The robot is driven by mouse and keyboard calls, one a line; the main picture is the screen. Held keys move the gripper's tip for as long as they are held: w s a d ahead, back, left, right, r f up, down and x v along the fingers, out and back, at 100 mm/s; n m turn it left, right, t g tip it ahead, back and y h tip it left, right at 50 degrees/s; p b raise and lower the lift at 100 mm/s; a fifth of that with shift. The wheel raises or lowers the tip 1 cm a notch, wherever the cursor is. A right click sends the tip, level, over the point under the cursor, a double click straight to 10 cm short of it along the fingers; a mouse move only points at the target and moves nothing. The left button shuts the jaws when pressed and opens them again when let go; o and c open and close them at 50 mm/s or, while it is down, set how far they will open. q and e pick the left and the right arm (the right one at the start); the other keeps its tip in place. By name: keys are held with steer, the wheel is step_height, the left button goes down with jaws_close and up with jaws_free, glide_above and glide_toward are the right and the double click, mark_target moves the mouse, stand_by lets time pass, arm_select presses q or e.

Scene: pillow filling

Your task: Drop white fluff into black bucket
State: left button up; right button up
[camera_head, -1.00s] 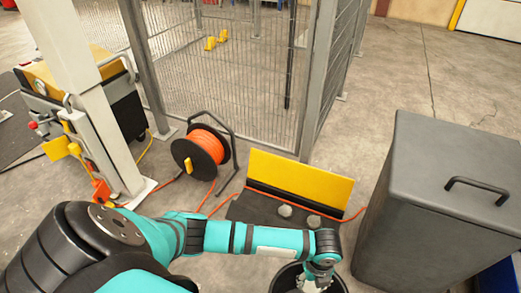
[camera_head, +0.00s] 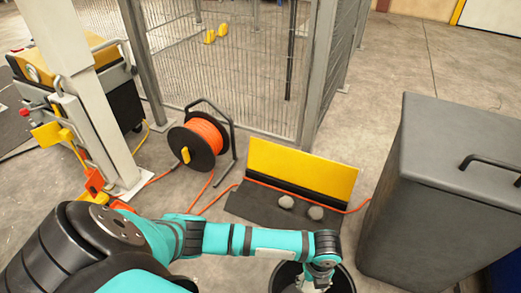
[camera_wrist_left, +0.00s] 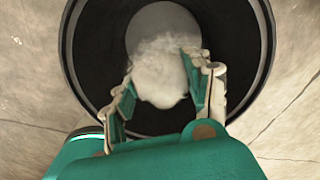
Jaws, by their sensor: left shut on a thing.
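The black bucket (camera_head: 276,277) stands on the floor at the bottom centre of the head view, partly hidden by my left arm. In the left wrist view the bucket (camera_wrist_left: 88,70) lies below my left gripper, its round rim around it. My left gripper (camera_head: 319,284) points down over the bucket's opening. In the left wrist view the gripper (camera_wrist_left: 163,78) is shut on a clump of white fluff (camera_wrist_left: 160,68). The fluff is in front of the dark bucket interior; its height relative to the rim cannot be told. My right gripper is not in view.
A large grey bin (camera_head: 437,190) stands right of the bucket. Behind the bucket are a yellow panel (camera_head: 300,170) on a dark base with two grey lumps (camera_head: 286,202). An orange cable reel (camera_head: 203,143) and a wire fence (camera_head: 225,70) stand farther back.

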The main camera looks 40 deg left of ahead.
arm_select(q)
steer(key=o, duration=0.8)
steer(key=shift+r, duration=0.1)
step_height(320, 180, up, 12)
steer(key=shift+f, duration=0.1)
steer(key=shift+d, duration=0.1)
